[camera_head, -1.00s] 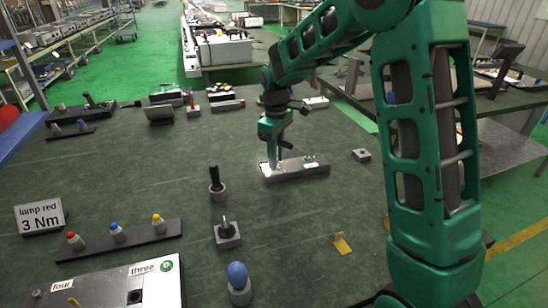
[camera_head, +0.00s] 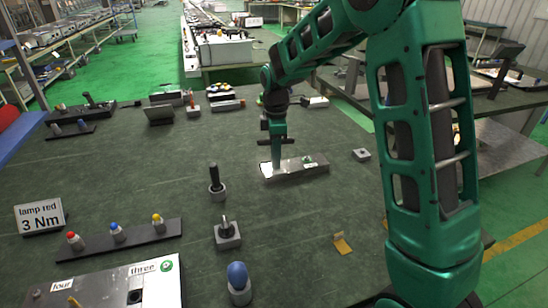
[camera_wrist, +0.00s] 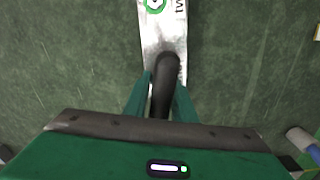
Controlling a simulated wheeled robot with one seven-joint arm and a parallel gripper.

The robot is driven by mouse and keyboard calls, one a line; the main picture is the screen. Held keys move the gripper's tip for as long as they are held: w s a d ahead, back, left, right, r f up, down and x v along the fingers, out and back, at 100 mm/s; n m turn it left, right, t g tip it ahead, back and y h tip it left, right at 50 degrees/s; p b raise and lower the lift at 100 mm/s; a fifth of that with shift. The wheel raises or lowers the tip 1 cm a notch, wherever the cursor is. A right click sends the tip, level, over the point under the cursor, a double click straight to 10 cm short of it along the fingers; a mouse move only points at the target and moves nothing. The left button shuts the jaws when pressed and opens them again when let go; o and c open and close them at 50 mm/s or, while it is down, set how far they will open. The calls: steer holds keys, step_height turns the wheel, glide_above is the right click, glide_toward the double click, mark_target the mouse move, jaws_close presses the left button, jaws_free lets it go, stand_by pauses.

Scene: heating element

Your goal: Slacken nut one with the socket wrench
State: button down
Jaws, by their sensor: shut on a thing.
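My gripper (camera_head: 277,166) points down over the left part of a silver metal plate (camera_head: 308,171) in the middle of the table. Its two green fingers (camera_wrist: 162,100) are shut on a dark upright handle (camera_wrist: 167,72), apparently the socket wrench. In the wrist view, the handle's top stands over the plate (camera_wrist: 150,36). The wrench's lower end and any nut under it are hidden, so I cannot tell whether it sits on nut one. A green ring (camera_wrist: 155,4) around a nut and partly cut-off lettering, apparently "two", show farther along the plate.
A dark-handled tool (camera_head: 214,178) stands in a grey holder to the left. A grey block (camera_head: 228,236) and a blue-topped piece (camera_head: 238,277) stand nearer. A rack (camera_head: 137,233) holds colour-topped pieces. A plate marked three and four (camera_head: 110,290) lies front left. A small grey block (camera_head: 361,155) lies right.

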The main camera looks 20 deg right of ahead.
stand_by(0.3)
steer(key=shift+n, duration=2.2)
steer(key=shift+r, duration=1.1)
steer(key=shift+r, duration=0.1)
steer(key=shift+r, duration=1.9)
